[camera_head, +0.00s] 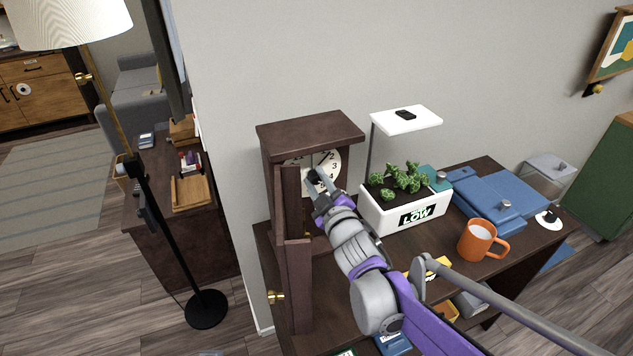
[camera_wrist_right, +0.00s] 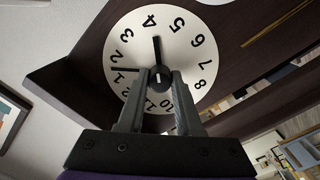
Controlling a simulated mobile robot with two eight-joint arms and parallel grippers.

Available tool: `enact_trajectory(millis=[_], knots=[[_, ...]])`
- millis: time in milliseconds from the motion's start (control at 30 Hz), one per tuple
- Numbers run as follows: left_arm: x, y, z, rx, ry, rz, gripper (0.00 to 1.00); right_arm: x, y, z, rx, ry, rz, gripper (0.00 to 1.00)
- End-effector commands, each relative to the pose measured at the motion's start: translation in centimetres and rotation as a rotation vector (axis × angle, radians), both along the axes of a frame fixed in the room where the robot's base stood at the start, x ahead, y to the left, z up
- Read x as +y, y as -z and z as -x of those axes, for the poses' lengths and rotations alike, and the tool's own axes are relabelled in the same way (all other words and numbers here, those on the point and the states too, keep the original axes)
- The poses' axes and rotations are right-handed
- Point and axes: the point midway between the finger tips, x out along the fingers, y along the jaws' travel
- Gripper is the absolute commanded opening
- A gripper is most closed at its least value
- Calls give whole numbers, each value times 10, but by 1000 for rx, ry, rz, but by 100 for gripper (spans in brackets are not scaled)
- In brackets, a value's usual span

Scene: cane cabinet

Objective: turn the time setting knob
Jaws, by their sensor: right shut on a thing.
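A dark wood clock cabinet (camera_head: 311,130) stands on the desk against the wall, with a round white numbered dial (camera_head: 329,161). The dial fills the upper part of the right wrist view (camera_wrist_right: 190,45), turned so its numbers look rotated. A small dark knob (camera_wrist_right: 159,75) sits at the dial's centre. One black hand points near the 4, another between 1 and 2. My right gripper (camera_wrist_right: 160,78) is shut on the knob, one finger on each side; the fingers partly hide the dial's lower part. In the head view my right gripper (camera_head: 318,188) reaches the dial. My left gripper is not in view.
The cabinet's narrow door (camera_head: 297,270) stands open left of my right arm, with a brass handle (camera_head: 276,297). A white planter (camera_head: 385,222) under a lamp panel is close on the right. An orange mug (camera_head: 476,240) and blue box (camera_head: 500,197) stand further right.

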Motion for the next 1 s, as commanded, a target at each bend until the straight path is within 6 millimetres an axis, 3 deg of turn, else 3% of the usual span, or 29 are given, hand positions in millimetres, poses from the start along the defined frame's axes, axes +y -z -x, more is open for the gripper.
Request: enact_trajectory(millis=[1000], knots=[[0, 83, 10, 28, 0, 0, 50, -1, 3, -1, 320, 1, -770, 0]])
